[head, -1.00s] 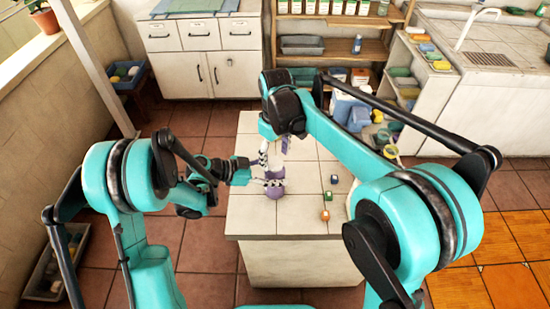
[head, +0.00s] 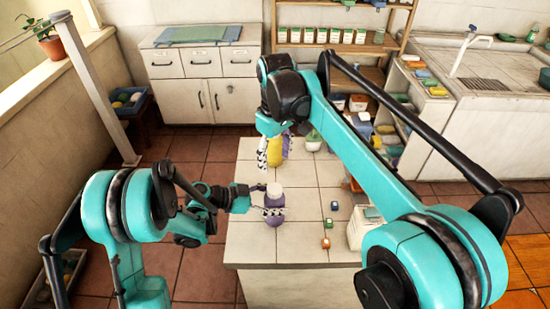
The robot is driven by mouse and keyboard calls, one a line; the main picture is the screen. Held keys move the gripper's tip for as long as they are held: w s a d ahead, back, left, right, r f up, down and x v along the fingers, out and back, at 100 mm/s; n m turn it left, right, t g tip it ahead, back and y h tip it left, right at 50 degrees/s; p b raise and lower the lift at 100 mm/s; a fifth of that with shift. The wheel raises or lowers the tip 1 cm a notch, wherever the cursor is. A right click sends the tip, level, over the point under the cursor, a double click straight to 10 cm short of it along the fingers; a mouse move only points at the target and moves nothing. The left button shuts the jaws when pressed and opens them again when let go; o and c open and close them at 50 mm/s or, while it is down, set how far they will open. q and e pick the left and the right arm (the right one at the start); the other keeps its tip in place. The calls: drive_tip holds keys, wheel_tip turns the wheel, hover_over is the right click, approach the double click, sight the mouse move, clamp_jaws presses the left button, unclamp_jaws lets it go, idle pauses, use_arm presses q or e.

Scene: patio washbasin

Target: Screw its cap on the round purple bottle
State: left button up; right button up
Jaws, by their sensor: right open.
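The round purple bottle (head: 274,202) stands upright on the tiled counter, towards its left side. A pale cap (head: 275,188) sits on top of it; I cannot tell how tightly it is seated. My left gripper (head: 274,211) reaches in from the left, its patterned fingers closed around the bottle's body. My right gripper (head: 271,152) is open, pointing down behind and above the bottle, apart from the cap. It partly covers a yellow bottle at the back of the counter.
The yellow bottle (head: 275,155) stands at the counter's (head: 305,178) back edge. Small coloured blocks (head: 327,223) lie to the right of the purple bottle. A pale container (head: 360,230) stands at the right edge, partly behind my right arm. The front of the counter is clear.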

idle(0.3)
use_arm(q)
drive_tip(key=v, duration=1.2)
drive_tip(key=shift+r, duration=0.1)
use_arm(e)
drive_tip(key=s+d+m+t, duration=0.3)
drive_tip(key=s+d+m, duration=0.1)
drive_tip(key=s+d, duration=0.5)
use_arm(q)
drive_tip(key=s+a+r+n+t+y, duration=0.1)
drive_tip(key=s+a+r+n+y, duration=0.1)
drive_tip(key=s+n+y, duration=0.4)
drive_tip(key=s+a+r+n+t+y, duration=0.2)
drive_tip(key=s+a+n+y, duration=0.3)
drive_tip(key=s+n+y, duration=0.2)
drive_tip(key=s+n, duration=0.2)
drive_tip(key=s, duration=0.1)
drive_tip(key=shift+a+r+t, duration=0.2)
drive_tip(key=shift+a+t, duration=0.1)
use_arm(e)
drive_tip(key=s+d+f+m+t, duration=0.4)
drive_tip(key=s+d+f, duration=0.4)
drive_tip(key=s+f, duration=0.2)
drive_tip(key=shift+d+m, duration=0.3)
drive_tip(key=shift+m, duration=0.2)
